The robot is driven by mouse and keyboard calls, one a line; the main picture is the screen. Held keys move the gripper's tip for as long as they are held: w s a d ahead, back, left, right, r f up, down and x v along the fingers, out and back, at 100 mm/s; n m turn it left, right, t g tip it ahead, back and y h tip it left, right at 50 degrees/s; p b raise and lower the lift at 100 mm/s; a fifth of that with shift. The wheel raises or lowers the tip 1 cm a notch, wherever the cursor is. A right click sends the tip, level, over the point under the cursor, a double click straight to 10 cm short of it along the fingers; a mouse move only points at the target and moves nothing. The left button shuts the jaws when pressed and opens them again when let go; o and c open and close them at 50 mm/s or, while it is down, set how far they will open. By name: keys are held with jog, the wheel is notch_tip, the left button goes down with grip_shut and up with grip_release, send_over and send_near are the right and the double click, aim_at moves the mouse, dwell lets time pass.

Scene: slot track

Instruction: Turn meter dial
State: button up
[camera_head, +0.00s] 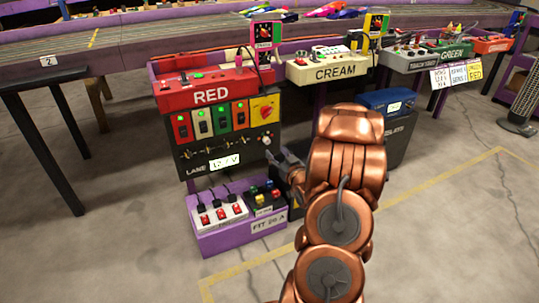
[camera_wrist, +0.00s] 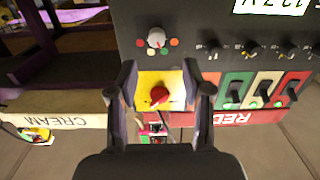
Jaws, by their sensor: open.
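The pale grey dial (camera_wrist: 156,38), ringed by small coloured dots, is on the dark panel in the wrist view, which shows the panel upside down. In the head view the dial (camera_head: 267,140) is at the panel's right edge, below the yellow switch plate. My gripper (camera_wrist: 160,68) is open and empty in the wrist view. Its fingers frame the yellow plate with a red knob (camera_wrist: 159,96), and the dial lies beyond the fingertips, apart from them. In the head view my gripper (camera_head: 283,163) is just in front of the panel's lower right.
Several rocker switches (camera_head: 203,121) sit above. A purple box (camera_head: 235,235) with plugs stands below. The CREAM unit (camera_head: 333,70) is to the right.

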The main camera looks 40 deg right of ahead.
aim_at(268, 142)
jog(key=b+x, duration=0.3)
jog(key=x, duration=0.4)
jog(key=shift+d+f, duration=0.1)
jog(key=shift+d, duration=0.1)
jog(key=shift+w+d, duration=0.1)
jog(key=shift+w, duration=0.1)
grip_shut()
